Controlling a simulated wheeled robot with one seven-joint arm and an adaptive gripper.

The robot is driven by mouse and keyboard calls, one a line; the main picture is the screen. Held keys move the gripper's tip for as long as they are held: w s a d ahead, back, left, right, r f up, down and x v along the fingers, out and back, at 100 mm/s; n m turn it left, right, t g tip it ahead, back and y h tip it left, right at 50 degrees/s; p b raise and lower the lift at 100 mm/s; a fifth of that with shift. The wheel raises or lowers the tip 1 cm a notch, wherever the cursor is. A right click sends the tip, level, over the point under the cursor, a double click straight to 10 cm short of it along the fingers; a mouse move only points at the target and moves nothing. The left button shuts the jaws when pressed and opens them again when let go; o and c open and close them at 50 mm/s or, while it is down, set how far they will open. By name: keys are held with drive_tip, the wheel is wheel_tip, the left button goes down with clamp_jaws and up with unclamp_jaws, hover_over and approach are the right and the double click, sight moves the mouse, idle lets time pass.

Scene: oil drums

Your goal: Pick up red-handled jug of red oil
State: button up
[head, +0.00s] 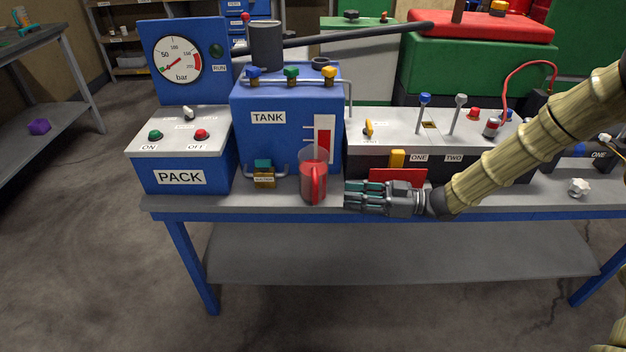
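The red-handled jug (313,179) stands upright on the bench in front of the blue tank, near the front edge. It is clear-sided with red oil inside, and its red handle faces the front. My gripper (351,196) is just right of the jug, low over the bench, with its fingers pointing left towards it. The fingers are spread apart with nothing between them. A small gap shows between the fingertips and the jug, though the depth is hard to judge.
The blue tank (268,118) with coloured valves stands behind the jug. A small brass padlock-like block (264,180) and pipe sit left of it. The blue PACK box (180,178) is further left. A lever panel (436,127) and red plate (397,176) are behind my gripper.

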sight(315, 203)
drive_tip(key=shift+w+a, duration=0.2)
drive_tip(key=shift+a, duration=1.45)
drive_tip(key=shift+w+a, duration=0.25)
drive_tip(key=shift+a, duration=1.35)
drive_tip(key=shift+w+a, duration=0.2)
drive_tip(key=shift+a, duration=1.45)
clamp_jaws()
drive_tip(key=shift+r, duration=0.1)
